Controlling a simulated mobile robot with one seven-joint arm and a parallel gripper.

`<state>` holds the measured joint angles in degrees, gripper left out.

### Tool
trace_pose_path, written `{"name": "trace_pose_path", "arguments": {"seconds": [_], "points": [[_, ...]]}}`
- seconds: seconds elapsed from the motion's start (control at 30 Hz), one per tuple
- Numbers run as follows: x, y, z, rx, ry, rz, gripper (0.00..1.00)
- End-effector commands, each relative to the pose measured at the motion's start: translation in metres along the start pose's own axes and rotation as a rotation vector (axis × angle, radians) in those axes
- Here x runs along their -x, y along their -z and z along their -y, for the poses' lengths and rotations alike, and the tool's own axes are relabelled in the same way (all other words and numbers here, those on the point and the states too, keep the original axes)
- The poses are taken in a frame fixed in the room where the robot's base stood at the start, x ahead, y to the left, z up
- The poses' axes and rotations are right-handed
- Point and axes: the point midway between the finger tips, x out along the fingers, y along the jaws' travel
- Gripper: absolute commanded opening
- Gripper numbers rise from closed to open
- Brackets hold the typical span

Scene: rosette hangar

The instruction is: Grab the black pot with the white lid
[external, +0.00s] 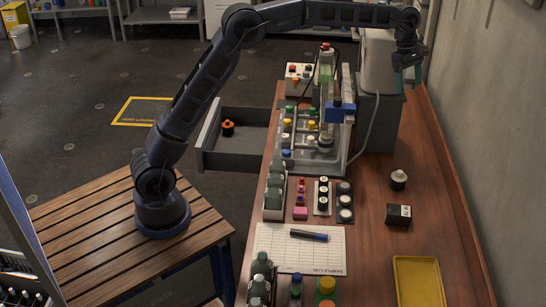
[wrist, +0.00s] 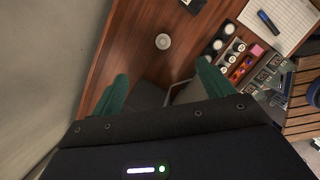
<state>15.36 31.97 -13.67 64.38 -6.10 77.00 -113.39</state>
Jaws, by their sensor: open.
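A small black pot with a white lid (external: 398,180) stands upright and alone on the right part of the wooden bench. In the wrist view, the pot (wrist: 163,41) shows from above as a pale round lid, beyond the fingertips. My gripper (external: 408,76) is high above the far end of the bench, by the wall, behind and above the pot. Its two green fingers (wrist: 163,88) are spread wide with nothing between them. Several other dark pots with white lids (external: 345,200) sit in a rack left of the lone pot.
A black box (external: 398,215) lies just in front of the pot, and a yellow tray (external: 419,282) is nearer the front. A grey cabinet (external: 381,122) stands behind the pot. A sample log sheet (external: 273,240) with a pen lies left. Bare wood surrounds the pot.

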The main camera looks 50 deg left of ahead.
Motion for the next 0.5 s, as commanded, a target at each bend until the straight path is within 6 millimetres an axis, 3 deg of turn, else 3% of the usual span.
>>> {"name": "trace_pose_path", "arguments": {"seconds": [0.2, 0.5], "points": [[-0.013, -0.008, -0.009, 0.043, 0.014, 0.009, 0.8], [-0.069, 0.009, -0.006, 0.041, 0.016, 0.008, 0.8]]}}
